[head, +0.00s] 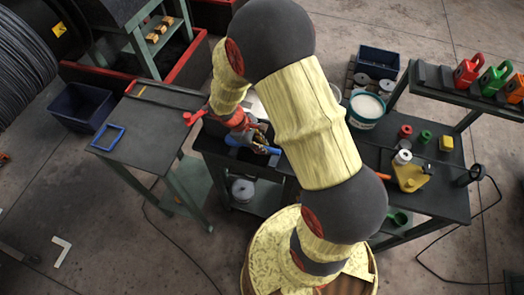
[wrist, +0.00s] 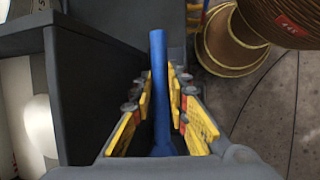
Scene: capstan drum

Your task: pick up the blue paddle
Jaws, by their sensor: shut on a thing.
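The blue paddle (head: 246,145) shows in the head view as a short blue bar at my gripper (head: 258,138), near the left end of the dark workbench. In the wrist view the blue paddle (wrist: 158,70) is a long blue shaft running between the yellow-padded fingers of my gripper (wrist: 160,90). My gripper is shut on the shaft. The paddle's lower part in the wrist view is partly hidden by the gripper body. I cannot tell how high the paddle is above the bench.
The dark workbench (head: 433,190) carries a white tub (head: 366,108), small cans and a yellow block (head: 446,143). A shelf at right holds coloured jerrycans (head: 468,71). A side table (head: 150,130) with a blue frame (head: 108,138) stands left. Floor is open at lower left.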

